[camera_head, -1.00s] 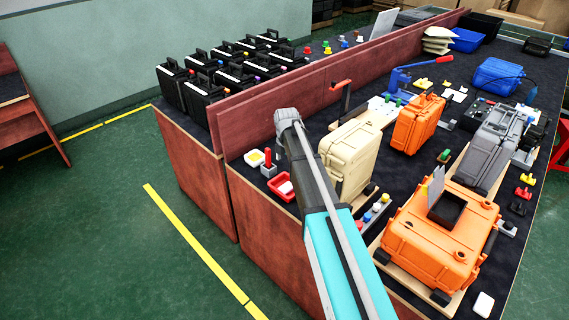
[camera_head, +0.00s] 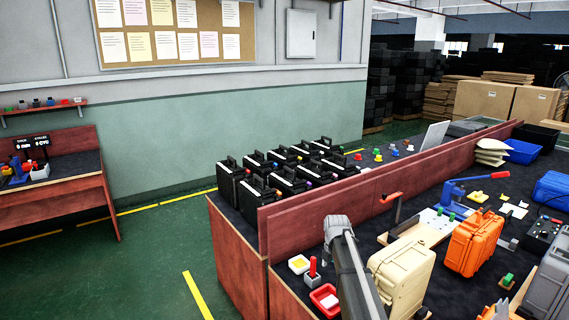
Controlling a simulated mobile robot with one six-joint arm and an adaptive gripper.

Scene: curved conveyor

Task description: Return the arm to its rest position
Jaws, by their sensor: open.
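My arm shows at the lower middle, a dark grey link rising from the bottom edge to a rounded light grey joint. It stands over the near left end of the workbench (camera_head: 265,250), beside the beige case (camera_head: 402,280). The link hides part of the bench behind it. My gripper and its fingers are not in view, so I cannot see whether it is near any object.
Several black cases (camera_head: 285,165) stand behind the red divider (camera_head: 330,205). Green floor (camera_head: 150,265) at left is clear. A second bench (camera_head: 60,195) stands far left.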

